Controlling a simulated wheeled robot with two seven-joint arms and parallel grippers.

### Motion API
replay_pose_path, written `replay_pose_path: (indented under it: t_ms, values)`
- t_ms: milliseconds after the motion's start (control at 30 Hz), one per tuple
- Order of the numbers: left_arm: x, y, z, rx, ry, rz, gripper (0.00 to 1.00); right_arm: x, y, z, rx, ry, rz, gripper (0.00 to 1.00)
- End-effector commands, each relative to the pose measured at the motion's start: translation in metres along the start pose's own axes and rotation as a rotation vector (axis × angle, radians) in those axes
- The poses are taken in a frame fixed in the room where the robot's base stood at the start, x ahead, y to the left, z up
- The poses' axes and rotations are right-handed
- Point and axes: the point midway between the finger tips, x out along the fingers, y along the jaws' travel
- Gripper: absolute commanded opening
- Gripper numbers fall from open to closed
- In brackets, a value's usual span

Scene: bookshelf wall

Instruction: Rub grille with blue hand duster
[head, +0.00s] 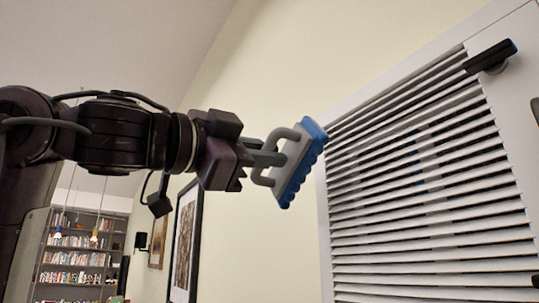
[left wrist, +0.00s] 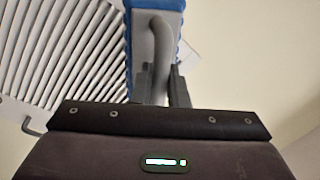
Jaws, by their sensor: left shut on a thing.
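My left gripper (head: 258,158) is shut on the grey handle of the blue hand duster (head: 309,148). The duster has a light grey back plate and a blue, lumpy pad facing right, toward the grille. The white slatted grille (head: 420,170) is on the wall at the right of the head view. In the head view the pad's edge comes close to the grille's left frame; I cannot tell whether they touch. In the left wrist view the duster (left wrist: 155,40) is at top centre, with the grille's slats (left wrist: 60,50) to its left. My right gripper is not in view.
A dark handle (head: 490,56) sticks out at the grille's top right corner. A framed picture (head: 185,243) hangs on the cream wall, and bookshelves (head: 80,255) stand far back at the lower left. The wall (head: 290,70) above the duster is bare.

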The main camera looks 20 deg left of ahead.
Motion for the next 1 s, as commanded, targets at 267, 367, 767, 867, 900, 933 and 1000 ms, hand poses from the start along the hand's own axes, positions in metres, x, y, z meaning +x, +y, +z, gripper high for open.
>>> replay_pose_path:
  t_ms: [267,367,767,867,900,933,1000]
  values:
    - [-0.008,-0.002,0.000,0.002,0.001,-0.004,0.00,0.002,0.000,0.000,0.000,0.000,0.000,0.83]
    - [-0.016,-0.004,0.000,0.003,0.000,-0.003,0.00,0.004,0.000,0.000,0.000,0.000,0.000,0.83]
    - [-0.029,-0.006,0.000,0.000,0.000,-0.001,0.00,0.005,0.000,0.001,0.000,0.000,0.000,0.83]
    - [-0.029,-0.006,0.000,0.000,0.000,-0.001,0.00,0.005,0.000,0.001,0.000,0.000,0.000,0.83]
    - [-0.029,-0.006,0.000,0.000,0.000,-0.001,0.00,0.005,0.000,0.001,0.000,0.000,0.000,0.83]
    - [-0.029,-0.006,0.000,0.000,0.000,-0.001,0.00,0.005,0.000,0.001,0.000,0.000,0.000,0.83]
    - [-0.029,-0.006,0.000,0.000,0.000,-0.001,0.00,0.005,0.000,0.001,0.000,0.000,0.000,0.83]
